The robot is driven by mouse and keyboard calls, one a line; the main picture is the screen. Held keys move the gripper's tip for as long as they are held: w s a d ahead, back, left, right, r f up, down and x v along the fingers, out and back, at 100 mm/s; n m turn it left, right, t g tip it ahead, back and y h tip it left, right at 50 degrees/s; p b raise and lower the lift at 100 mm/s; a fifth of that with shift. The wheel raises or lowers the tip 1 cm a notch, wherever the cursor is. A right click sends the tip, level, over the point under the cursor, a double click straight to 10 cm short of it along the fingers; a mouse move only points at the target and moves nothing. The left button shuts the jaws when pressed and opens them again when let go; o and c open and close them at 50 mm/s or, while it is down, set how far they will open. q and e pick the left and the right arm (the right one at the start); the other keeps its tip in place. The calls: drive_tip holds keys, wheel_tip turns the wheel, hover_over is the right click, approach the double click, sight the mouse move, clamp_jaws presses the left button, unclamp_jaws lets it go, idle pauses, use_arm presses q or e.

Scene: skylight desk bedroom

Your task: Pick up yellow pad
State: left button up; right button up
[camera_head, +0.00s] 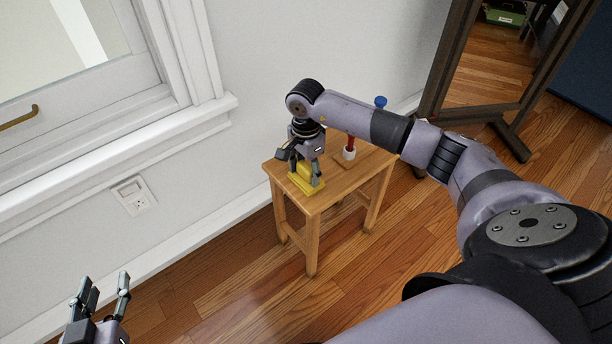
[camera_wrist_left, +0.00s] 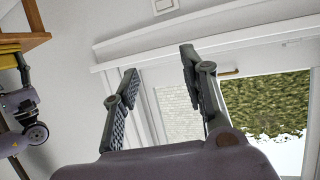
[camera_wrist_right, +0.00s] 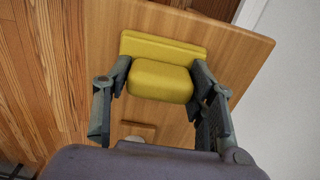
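The yellow pad (camera_head: 307,182) lies on the small wooden table, a flat base with a raised block on it. My right gripper (camera_head: 305,172) is over it, pointing down. In the right wrist view, the fingers of my right gripper (camera_wrist_right: 161,70) stand on either side of the raised block of the yellow pad (camera_wrist_right: 160,82). No gap shows on either side, but I cannot tell whether they press on it. The base rests on the tabletop. My left gripper (camera_head: 105,284) is open and empty at the lower left, far from the table; it also shows in the left wrist view (camera_wrist_left: 158,68).
The wooden table (camera_head: 322,197) stands near the white wall. A red and white object (camera_head: 349,153) stands on it, behind my right gripper. A window (camera_head: 90,110) is at left, with an outlet (camera_head: 135,195) below. A framed mirror (camera_head: 485,75) stands at right. Floor before the table is clear.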

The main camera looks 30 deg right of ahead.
sight(306, 166)
drive_tip(key=shift+f, duration=0.1)
drive_tip(key=c, duration=0.6)
drive_tip(key=shift+r, duration=0.55)
wheel_tip(306, 166, up, 9)
drive_tip(key=p, duration=0.2)
drive_tip(key=shift+r+p, duration=0.15)
drive_tip(key=shift+p, duration=0.15)
use_arm(q)
drive_tip(key=s+a+f+g+y+p, duration=0.1)
drive_tip(key=s+a+f+g, duration=0.1)
drive_tip(key=s+f+g, duration=0.2)
drive_tip(key=s+a+f+g+y, duration=0.1)
drive_tip(key=s+a+f+g, duration=0.2)
drive_tip(key=s, duration=0.8)
wheel_tip(306, 166, down, 2)
drive_tip(key=g, duration=0.3)
drive_tip(key=shift+a+f+n+y+p, duration=0.2)
drive_tip(key=shift+a+n+y+p, duration=0.1)
drive_tip(key=shift+y+p, duration=0.1)
use_arm(e)
wheel_tip(306, 166, up, 10)
use_arm(q)
drive_tip(key=shift+s, duration=0.1)
